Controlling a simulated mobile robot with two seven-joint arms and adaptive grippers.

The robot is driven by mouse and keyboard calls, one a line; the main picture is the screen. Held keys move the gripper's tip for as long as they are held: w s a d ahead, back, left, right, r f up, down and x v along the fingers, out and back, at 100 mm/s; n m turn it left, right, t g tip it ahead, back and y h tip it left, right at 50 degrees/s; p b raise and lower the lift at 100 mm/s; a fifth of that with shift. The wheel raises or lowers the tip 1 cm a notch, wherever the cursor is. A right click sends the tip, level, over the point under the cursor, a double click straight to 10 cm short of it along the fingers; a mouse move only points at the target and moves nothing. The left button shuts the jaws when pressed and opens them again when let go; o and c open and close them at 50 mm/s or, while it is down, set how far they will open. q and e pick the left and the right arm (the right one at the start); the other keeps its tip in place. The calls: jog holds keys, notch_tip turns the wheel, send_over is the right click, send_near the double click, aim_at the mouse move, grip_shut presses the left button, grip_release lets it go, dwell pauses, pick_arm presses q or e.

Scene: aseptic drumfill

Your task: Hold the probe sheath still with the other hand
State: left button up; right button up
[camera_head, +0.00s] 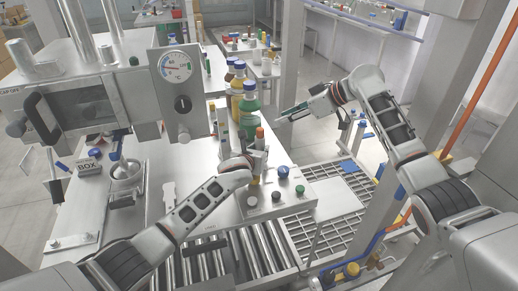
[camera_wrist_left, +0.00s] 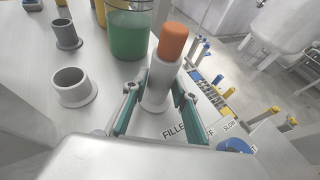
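The probe sheath, which I take to be the upright pale grey tube with an orange top (camera_wrist_left: 160,78), stands between the fingers of my left gripper (camera_wrist_left: 158,105). In the head view its orange top shows at the panel (camera_head: 259,133), just above my left gripper (camera_head: 257,165). The fingers flank its lower part closely. I cannot tell whether both touch it. My right gripper (camera_head: 292,112) is up in the air to the right of the bottles, pointing left. A thin pale tip shows at its front, too small to identify or to tell whether it is gripped.
A green bottle (camera_head: 249,103) and a yellow bottle (camera_head: 236,98) stand behind the sheath. Grey ring holders (camera_wrist_left: 75,88) are on the bench beside the left gripper. A box-shaped control panel (camera_head: 285,200) with coloured buttons and a roller conveyor (camera_head: 245,255) lie in front.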

pick_arm(q)
jog(key=shift+o, duration=1.3)
jog(key=shift+s+f, duration=0.1)
jog(key=shift+f, duration=0.2)
jog(key=shift+s, duration=0.1)
jog(key=v, duration=1.1)
jog(key=shift+s+r, duration=0.15)
jog(key=shift+r, duration=0.3)
jog(key=shift+s, duration=0.1)
jog(key=shift+s, duration=0.1)
